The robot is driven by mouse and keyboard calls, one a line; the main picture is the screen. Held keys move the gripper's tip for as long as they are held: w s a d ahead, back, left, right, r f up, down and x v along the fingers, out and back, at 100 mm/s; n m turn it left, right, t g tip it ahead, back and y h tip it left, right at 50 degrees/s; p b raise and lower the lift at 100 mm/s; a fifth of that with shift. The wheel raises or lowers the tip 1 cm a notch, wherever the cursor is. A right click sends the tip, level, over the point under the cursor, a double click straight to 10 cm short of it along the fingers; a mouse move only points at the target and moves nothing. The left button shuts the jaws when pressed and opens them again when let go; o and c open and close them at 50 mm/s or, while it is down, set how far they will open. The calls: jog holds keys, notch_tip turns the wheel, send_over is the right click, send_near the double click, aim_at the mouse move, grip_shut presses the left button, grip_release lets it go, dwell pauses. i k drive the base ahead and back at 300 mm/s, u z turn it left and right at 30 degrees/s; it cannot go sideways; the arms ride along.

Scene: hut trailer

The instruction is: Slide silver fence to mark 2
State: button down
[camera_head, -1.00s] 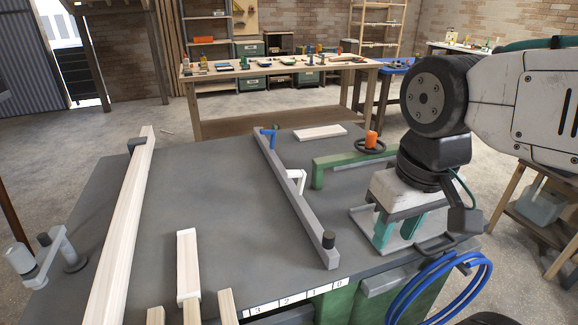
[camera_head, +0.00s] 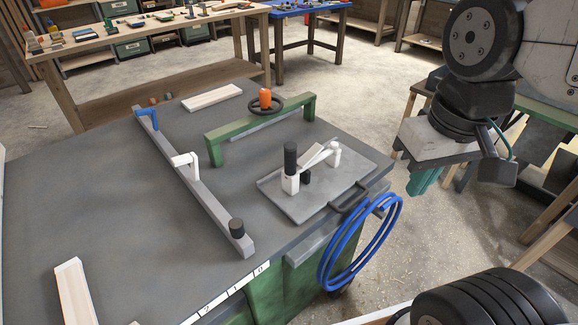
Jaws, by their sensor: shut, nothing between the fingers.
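The silver fence (camera_head: 193,188) is a long grey bar lying across the dark table. It has a blue clamp (camera_head: 146,114) at its far end, a white bracket (camera_head: 187,162) midway and a black knob (camera_head: 237,228) at its near end. A white number strip (camera_head: 232,291) on the table's front edge shows 2, 1 and 0; the fence's near end points close to 0, away from 2. My gripper (camera_head: 424,182), with teal fingers, is shut and empty. It appears off to the right of the table, well apart from the fence.
A green bridge (camera_head: 262,128) with a black handwheel and orange knob stands right of the fence. A grey sliding plate (camera_head: 330,190) carries a white clamp and black handle. A blue hose (camera_head: 362,245) hangs at the table's front. The tabletop left of the fence is mostly clear.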

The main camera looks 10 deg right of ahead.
aim_at(233, 229)
jog(key=z, duration=1.15)
jog(key=i, duration=0.3)
jog(key=u, duration=2.05)
